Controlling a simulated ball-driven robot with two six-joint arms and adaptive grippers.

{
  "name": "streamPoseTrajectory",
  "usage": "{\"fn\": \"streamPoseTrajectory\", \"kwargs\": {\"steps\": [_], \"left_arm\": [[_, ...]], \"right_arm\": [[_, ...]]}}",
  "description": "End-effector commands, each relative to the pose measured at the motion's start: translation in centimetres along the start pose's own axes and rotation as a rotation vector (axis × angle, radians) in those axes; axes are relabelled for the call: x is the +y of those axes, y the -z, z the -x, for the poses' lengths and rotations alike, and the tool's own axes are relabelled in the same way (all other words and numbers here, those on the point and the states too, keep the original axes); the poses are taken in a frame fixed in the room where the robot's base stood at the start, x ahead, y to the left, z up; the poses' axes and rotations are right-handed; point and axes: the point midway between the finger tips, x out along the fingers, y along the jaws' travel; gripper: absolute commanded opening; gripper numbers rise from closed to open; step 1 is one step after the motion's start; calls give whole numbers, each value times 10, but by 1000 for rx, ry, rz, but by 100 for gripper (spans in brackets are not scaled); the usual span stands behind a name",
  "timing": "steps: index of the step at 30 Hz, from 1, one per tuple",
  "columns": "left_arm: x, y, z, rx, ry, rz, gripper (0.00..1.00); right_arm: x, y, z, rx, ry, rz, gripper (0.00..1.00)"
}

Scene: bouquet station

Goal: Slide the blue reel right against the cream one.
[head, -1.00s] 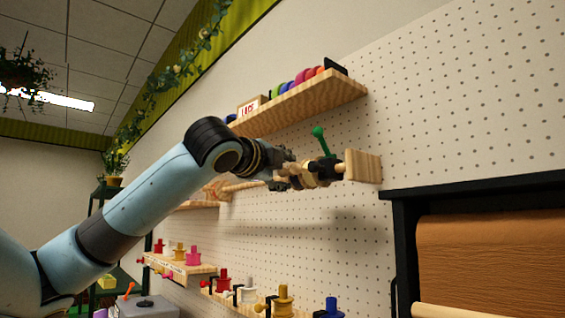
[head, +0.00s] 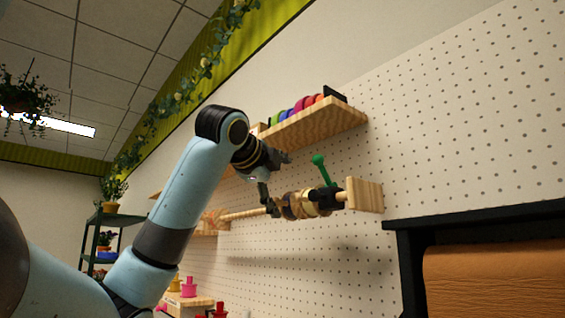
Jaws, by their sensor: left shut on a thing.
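A wooden rod (head: 241,215) runs along the pegboard to a wooden end block (head: 364,195). Brown and cream reels (head: 305,204) sit close together on its right part, beside a black clamp (head: 327,198) with a green lever (head: 320,168). My left gripper (head: 269,193) is at the left end of this group, its lower finger reaching down to the rod. It is shut on a reel, mostly hidden by the fingers. I cannot make out any blue on it, nor whether it touches the cream one. My right gripper is not in view.
Above the rod, a wooden shelf (head: 318,122) carries several coloured rolls. A black-framed holder with a brown paper roll (head: 495,285) stands at lower right. Spools on a low ledge (head: 190,302) show at the bottom. The pegboard in front of the end block is clear.

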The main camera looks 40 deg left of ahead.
Motion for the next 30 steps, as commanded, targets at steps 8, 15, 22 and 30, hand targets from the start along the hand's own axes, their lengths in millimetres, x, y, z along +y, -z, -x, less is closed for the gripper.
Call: {"fn": "streamPoseTrajectory", "kwargs": {"steps": [8, 15, 22, 30], "left_arm": [[-6, -3, 15, -6, 22, -3, 74], [-1, -4, 33, -4, 21, -3, 51], [6, -4, 48, -2, 11, -1, 44], [12, -5, 68, -1, 5, -1, 44]], "right_arm": [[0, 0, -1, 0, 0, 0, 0], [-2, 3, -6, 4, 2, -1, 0], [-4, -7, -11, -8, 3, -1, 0], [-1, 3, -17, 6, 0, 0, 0]]}}
